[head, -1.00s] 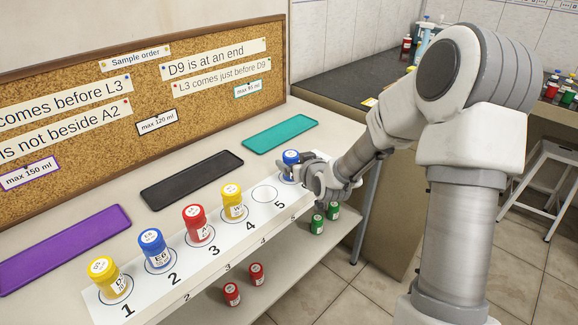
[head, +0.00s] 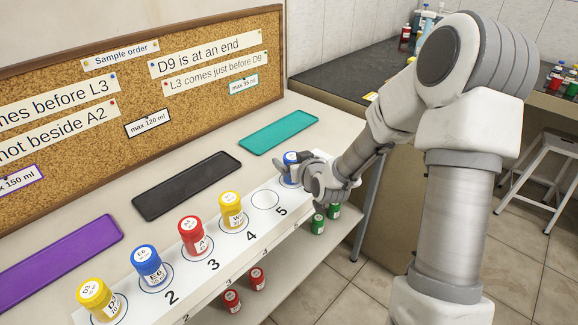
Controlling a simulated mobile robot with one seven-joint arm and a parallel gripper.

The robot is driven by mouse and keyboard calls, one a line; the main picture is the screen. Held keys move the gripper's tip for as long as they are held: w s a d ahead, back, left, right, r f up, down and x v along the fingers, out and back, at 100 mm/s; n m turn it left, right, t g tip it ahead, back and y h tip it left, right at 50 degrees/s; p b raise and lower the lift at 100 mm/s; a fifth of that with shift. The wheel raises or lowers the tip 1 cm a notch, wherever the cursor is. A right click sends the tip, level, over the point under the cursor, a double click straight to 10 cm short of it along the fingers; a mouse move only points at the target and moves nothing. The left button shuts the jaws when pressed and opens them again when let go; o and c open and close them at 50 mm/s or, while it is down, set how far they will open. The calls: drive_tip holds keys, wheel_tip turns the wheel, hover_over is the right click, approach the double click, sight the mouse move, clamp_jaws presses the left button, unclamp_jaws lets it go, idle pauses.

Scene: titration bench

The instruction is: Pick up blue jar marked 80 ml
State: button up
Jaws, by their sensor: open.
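A blue-lidded jar (head: 290,168) stands upright at the right end of the white numbered strip, past the empty circle 5. My gripper (head: 298,174) is open at this jar, with its fingers beside it and partly covering it. Contact cannot be made out. Another blue jar (head: 148,265), labelled E6, stands on circle 2. The volume marks on both blue jars are too small to read.
Yellow jars (head: 97,300) (head: 231,211) stand on circles 1 and 4, and a red jar (head: 194,236) on circle 3. Purple (head: 60,262), black (head: 187,185) and teal (head: 278,132) trays lie behind. Small red (head: 257,279) and green jars (head: 318,223) stand on the lower shelf.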

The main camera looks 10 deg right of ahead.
drive_tip(key=shift+w+f, duration=0.1)
drive_tip(key=shift+w, duration=0.1)
drive_tip(key=c, duration=1.4)
clamp_jaws()
